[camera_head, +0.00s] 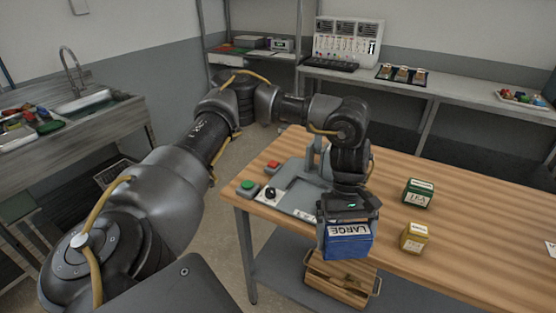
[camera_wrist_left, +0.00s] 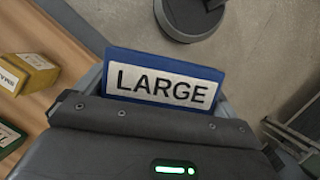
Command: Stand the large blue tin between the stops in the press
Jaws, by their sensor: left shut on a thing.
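My left gripper (camera_head: 348,216) is shut on the large blue tin (camera_head: 348,246) and holds it near the table's front edge, seemingly above a wooden crate. The tin's "LARGE" label reads upside down in the head view; the label also shows in the left wrist view (camera_wrist_left: 164,80). The press (camera_head: 290,192) is a grey plate with a black knob, a green button and a red button, at the left end of the table. My left arm and gripper hide part of it, and its stops are not clear. My right gripper is not in view.
A green TEA tin (camera_head: 418,194) and a small yellow tin (camera_head: 414,237) stand on the wooden table (camera_head: 480,215) right of the gripper. The wooden crate (camera_head: 338,283) sits below the front edge. The table's right side is mostly clear.

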